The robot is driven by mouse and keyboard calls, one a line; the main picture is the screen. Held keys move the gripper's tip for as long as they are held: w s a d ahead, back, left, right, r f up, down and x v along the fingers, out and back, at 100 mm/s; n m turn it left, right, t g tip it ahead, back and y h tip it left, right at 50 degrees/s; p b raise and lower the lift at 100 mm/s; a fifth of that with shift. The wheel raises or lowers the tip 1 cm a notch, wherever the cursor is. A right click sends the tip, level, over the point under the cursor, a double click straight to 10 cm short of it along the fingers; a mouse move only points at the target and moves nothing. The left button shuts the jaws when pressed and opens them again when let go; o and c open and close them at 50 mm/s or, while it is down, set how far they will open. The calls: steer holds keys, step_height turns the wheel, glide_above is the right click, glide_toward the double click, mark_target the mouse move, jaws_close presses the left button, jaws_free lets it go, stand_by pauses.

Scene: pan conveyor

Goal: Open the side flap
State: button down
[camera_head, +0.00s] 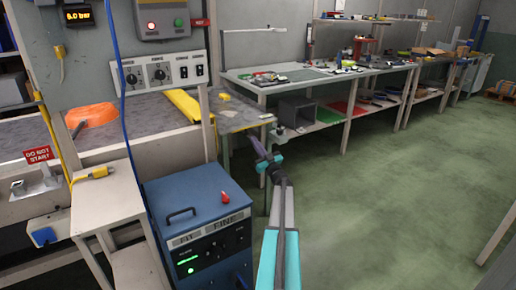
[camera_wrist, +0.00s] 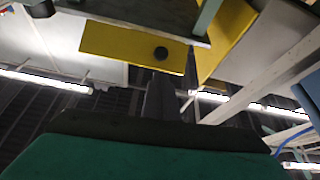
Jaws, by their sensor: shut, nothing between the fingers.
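A yellow panel (camera_wrist: 130,42) with a round black knob (camera_wrist: 161,53) shows in the wrist view, just beyond my fingers. It may be the side flap, but I cannot tell for sure. My gripper (camera_wrist: 162,98) is shut with nothing in it, its dark fingers pointing up toward the panel's lower edge near the knob. I cannot tell whether they touch it. In the head view my gripper (camera_head: 256,145) is below the front corner of the grey end surface (camera_head: 240,121). No panel with a knob is clear there.
A blue cabinet (camera_head: 200,225) stands left of my arm, beside a beige stand (camera_head: 108,200). A long workbench (camera_head: 330,77) runs behind. The green floor at right is clear.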

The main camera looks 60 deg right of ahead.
mark_target(245, 129)
steer(key=shift+x, duration=2.7)
steer(key=shift+f+b, duration=0.4)
steer(key=shift+b, duration=0.3)
